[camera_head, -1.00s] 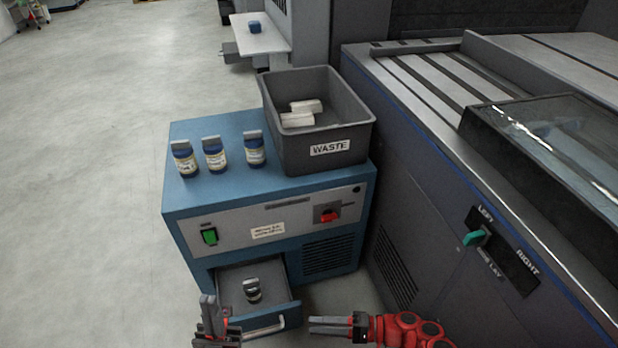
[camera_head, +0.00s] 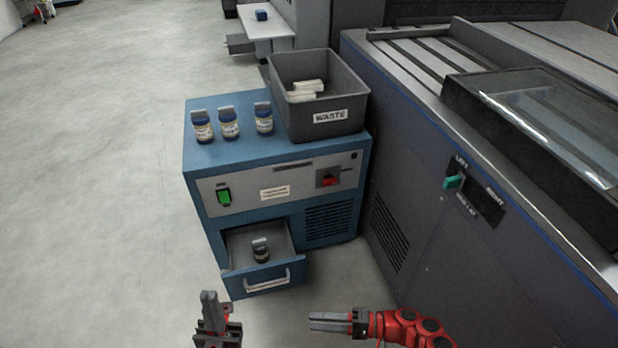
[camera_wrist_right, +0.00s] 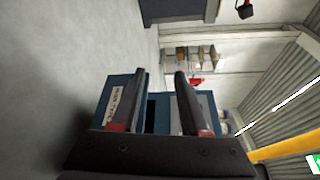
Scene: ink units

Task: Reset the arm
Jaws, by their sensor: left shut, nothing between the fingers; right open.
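My left gripper (camera_head: 209,303) is at the bottom of the head view, pointing up, shut and empty. It is in front of the open drawer and apart from it. My right gripper (camera_head: 318,322) points left at the bottom centre, with a red wrist and arm behind it. In the right wrist view its two fingers (camera_wrist_right: 161,88) are spread apart with nothing held between them. A blue cabinet (camera_head: 205,171) stands ahead of both grippers. Its lower drawer (camera_head: 238,284) is pulled out and holds one small bottle (camera_head: 261,251).
A large grey machine (camera_head: 400,190) with a teal lever (camera_head: 453,182) fills the right side. The floor (camera_head: 90,200) to the left is clear.

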